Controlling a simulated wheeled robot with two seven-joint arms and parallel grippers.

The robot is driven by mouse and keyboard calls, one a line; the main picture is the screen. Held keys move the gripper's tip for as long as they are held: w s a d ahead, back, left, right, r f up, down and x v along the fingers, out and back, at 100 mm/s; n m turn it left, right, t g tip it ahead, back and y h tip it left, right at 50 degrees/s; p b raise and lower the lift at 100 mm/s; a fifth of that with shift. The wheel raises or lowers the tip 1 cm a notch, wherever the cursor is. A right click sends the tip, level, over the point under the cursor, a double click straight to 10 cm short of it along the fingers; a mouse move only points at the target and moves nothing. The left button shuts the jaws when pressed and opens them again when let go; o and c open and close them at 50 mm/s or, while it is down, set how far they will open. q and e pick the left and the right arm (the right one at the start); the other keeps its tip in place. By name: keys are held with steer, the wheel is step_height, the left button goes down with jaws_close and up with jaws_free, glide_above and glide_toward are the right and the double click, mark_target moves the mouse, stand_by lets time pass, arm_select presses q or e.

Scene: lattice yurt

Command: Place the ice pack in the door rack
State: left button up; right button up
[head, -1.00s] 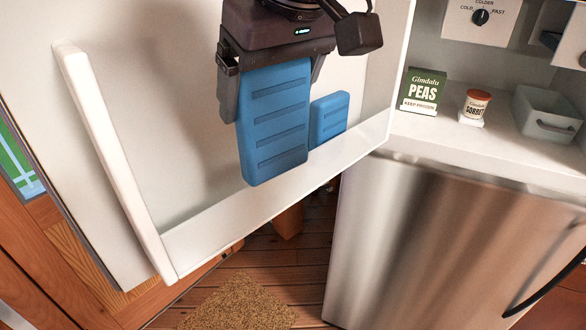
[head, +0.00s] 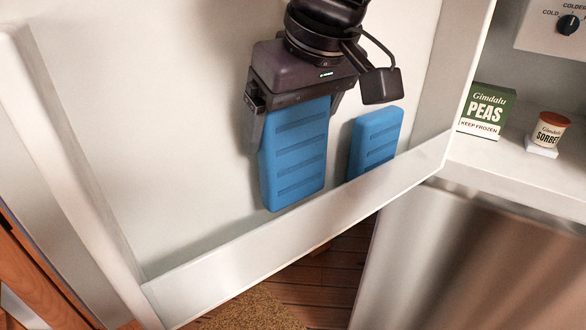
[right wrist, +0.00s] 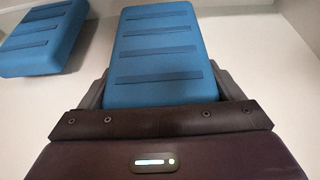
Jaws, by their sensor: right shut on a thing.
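A blue ribbed ice pack (head: 294,158) hangs upright in my right gripper (head: 297,112), which is shut on its upper end. In the head view the pack's lower end is just behind the front lip of the white door rack (head: 300,233). I cannot tell whether it touches the rack floor. The held pack also shows in the right wrist view (right wrist: 162,55), between the two fingers. My left gripper is not in view.
A second blue ice pack (head: 376,140) stands in the rack, a small gap right of the held one; the rack's left part is clear. A peas box (head: 487,112) and a sorbet tub (head: 549,132) stand on the shelf at right.

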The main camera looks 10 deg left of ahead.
mark_target(293, 160)
steer(key=f, duration=0.2)
steer(key=shift+w+f, duration=0.2)
steer(key=shift+f, duration=0.2)
steer(key=shift+s+f, duration=0.25)
steer(key=shift+f, duration=0.25)
steer(key=shift+s+f, duration=0.2)
steer(key=shift+f, duration=0.3)
steer(key=shift+w+f+p, duration=0.2)
steer(key=shift+f+p, duration=0.1)
steer(key=shift+f, duration=0.3)
steer(key=shift+w, duration=0.15)
steer(key=shift+f, duration=0.1)
steer(key=o, duration=0.9)
steer(key=shift+s, duration=0.2)
steer(key=shift+o, duration=0.9)
steer(key=shift+w, duration=0.1)
steer(key=shift+d+r, duration=0.1)
steer(key=shift+r, duration=0.25)
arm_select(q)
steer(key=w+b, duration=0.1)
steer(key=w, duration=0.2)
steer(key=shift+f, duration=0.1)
arm_select(e)
steer(key=v, duration=1.1)
